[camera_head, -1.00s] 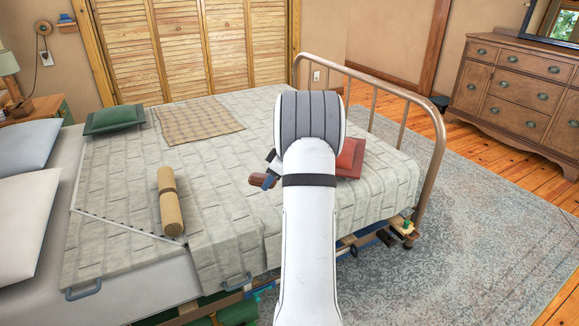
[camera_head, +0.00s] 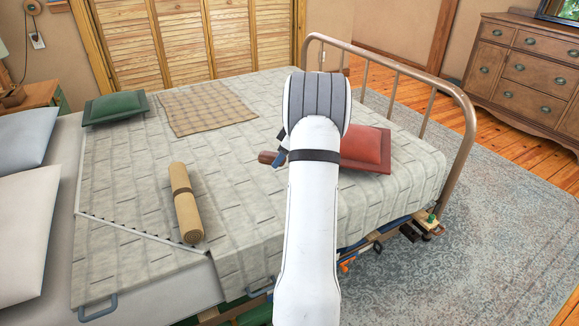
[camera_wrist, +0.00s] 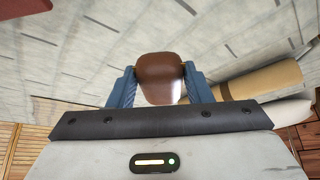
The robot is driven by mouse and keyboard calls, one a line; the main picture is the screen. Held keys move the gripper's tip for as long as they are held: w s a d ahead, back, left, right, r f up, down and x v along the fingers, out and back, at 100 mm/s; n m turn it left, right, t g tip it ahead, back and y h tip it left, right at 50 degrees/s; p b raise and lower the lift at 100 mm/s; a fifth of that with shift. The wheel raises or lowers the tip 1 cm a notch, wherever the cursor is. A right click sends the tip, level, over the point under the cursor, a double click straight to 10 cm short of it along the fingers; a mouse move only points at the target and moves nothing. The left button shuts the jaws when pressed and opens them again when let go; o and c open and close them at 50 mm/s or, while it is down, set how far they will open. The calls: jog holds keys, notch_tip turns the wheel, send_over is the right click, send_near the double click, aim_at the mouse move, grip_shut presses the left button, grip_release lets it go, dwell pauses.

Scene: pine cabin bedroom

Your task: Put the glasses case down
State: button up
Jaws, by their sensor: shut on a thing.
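The glasses case (camera_wrist: 160,77) is brown and rounded. In the wrist view my gripper (camera_wrist: 160,86) is shut on it, with one blue finger on each side. In the head view the case (camera_head: 268,158) sticks out to the left of my arm, over the bed (camera_head: 240,130). My gripper (camera_head: 280,155) is mostly hidden behind my white arm there. I cannot tell how high the case is above the grey quilt.
A rolled tan mat (camera_head: 186,203) lies on the bed left of the case. A red cushion (camera_head: 366,149) lies right of my arm, a green cushion (camera_head: 115,107) at the far left, and a folded checked blanket (camera_head: 207,107) at the back. Quilt between them is clear. A metal bed rail (camera_head: 470,130) bounds the right.

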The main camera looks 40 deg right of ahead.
aim_at(275, 184)
notch_tip(275, 184, down, 9)
jog(key=shift+w+a+r+b, duration=0.15)
jog(key=shift+b, duration=0.65)
jog(key=o, duration=1)
